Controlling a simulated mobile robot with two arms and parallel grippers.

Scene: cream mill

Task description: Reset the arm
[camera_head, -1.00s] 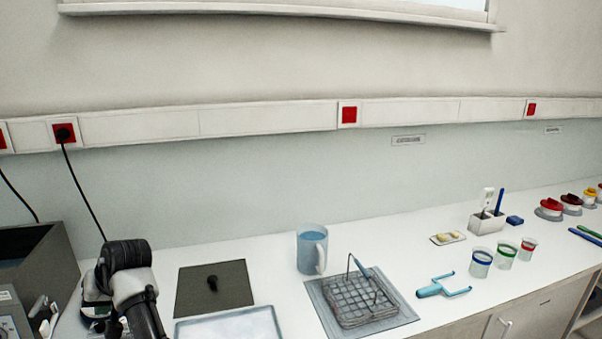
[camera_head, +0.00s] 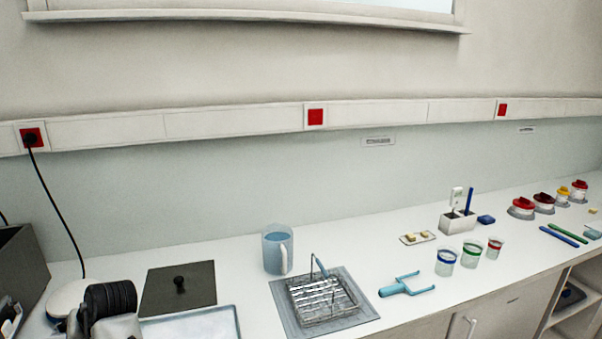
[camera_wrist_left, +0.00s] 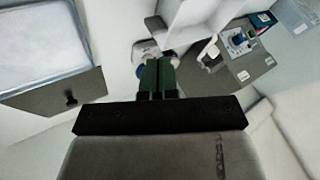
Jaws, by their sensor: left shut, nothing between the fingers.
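My left gripper (camera_wrist_left: 158,78) shows in the left wrist view with its two dark green fingers shut together and nothing between them. Beyond the fingertips is a white and grey rounded object, partly hidden by them. In the head view only a black and grey part of my left arm shows at the bottom left; its fingers are out of that picture. My right gripper is in neither view.
On the white counter are a dark lid (camera_head: 178,288) with a knob, a pale tray (camera_head: 190,326), a blue jug (camera_head: 277,249), a wire basket (camera_head: 322,299), a blue fork-like tool (camera_head: 406,285) and several cups. A dark box (camera_head: 22,262) stands at the left.

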